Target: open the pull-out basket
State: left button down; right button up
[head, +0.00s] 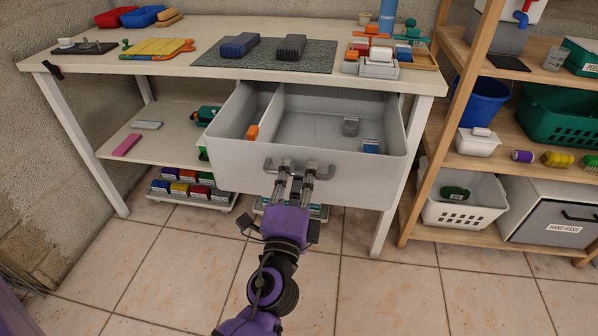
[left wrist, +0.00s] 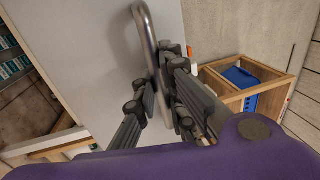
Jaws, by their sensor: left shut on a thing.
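The pull-out basket (head: 350,185) is a light grey drawer under the tabletop. It stands well out from the table, with its inside showing. Its metal bar handle (head: 322,169) is on the front wall. My left gripper (head: 292,172) is shut on the middle of this handle, with the purple wrist below and in front of it. In the left wrist view the handle (left wrist: 145,28) runs between the fingers of the gripper (left wrist: 161,92). My right gripper is not in view.
The worktable (head: 190,67) carries a dark mat (head: 265,63), trays and blocks. A lower shelf (head: 165,150) and low trays of coloured blocks (head: 190,190) are at the left. A wooden rack (head: 470,165) with bins stands close at the right. The tiled floor (head: 390,290) in front is clear.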

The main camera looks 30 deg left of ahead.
pick_arm(q)
jog(key=shift+s, duration=0.1)
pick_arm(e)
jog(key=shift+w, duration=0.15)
pick_arm(q)
jog(key=c, duration=2.1)
grip_release()
jog(key=v, duration=1.2)
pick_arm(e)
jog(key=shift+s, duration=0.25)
